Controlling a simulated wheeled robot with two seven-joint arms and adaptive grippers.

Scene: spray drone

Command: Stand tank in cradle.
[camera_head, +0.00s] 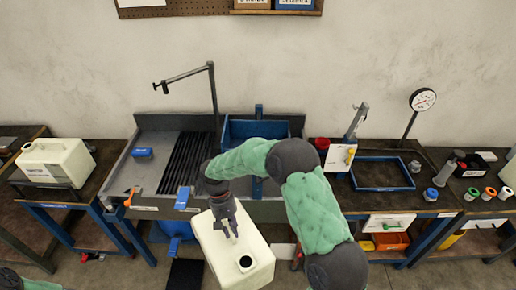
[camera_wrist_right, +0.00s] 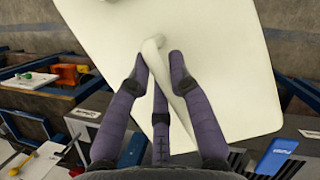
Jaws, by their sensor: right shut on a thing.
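A cream tank (camera_head: 240,250) with a dark round opening in its top hangs in front of the bench at the bottom centre of the head view. My right gripper (camera_head: 227,225) is shut on its moulded handle. In the right wrist view the fingers of the right gripper (camera_wrist_right: 160,60) close around the handle, and the tank (camera_wrist_right: 220,60) fills the upper middle. I cannot tell for sure which thing is the cradle. My left gripper is not in view.
A sink bench (camera_head: 150,185) with a ribbed drainboard stands behind the tank, with a blue basin (camera_head: 240,130). Another cream tank (camera_head: 60,160) stands on the left bench. The right bench holds a blue-edged tray (camera_head: 382,173), a gauge (camera_head: 422,99) and several small jars.

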